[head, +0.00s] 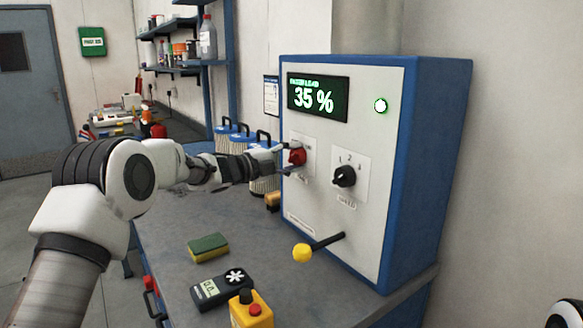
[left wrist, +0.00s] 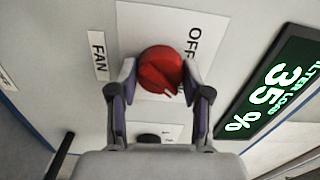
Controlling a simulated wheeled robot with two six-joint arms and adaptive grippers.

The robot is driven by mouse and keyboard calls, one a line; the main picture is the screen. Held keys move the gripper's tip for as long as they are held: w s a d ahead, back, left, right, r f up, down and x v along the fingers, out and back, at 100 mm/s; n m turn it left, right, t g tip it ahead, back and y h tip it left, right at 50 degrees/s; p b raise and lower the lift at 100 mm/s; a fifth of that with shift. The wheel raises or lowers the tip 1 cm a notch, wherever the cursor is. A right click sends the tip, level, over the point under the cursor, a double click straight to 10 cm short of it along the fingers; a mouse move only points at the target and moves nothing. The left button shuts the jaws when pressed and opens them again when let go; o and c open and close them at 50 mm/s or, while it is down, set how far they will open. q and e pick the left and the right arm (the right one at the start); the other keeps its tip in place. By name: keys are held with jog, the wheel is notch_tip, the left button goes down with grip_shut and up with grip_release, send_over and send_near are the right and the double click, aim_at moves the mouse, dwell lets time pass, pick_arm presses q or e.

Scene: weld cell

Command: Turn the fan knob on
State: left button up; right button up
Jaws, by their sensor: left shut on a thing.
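The red fan knob (head: 297,157) sits on the white front panel of a blue cabinet. In the left wrist view the red knob (left wrist: 160,72) is beside a FAN label (left wrist: 98,55) and partly visible OFF lettering. My left gripper (head: 283,157) reaches it from the left; in the left wrist view its two fingers (left wrist: 160,85) are on either side of the knob, shut on it. The fingers and palm hide part of the plate around the knob. My right gripper is not seen.
A sponge (head: 208,247), a meter (head: 222,289) and a yellow box with a red button (head: 250,310) lie on the bench.

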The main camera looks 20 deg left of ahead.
pick_arm(q)
jog(key=shift+r+m+b, duration=0.25)
jog(key=shift+m+b, duration=0.1)
jog(key=shift+m, duration=0.15)
jog(key=shift+r, duration=0.1)
jog(key=o, duration=1.2)
jog(key=shift+w, duration=0.15)
jog(key=shift+c, duration=0.2)
jog(key=shift+d+f, duration=0.15)
jog(key=shift+f, duration=0.1)
jog(key=v, duration=1.2)
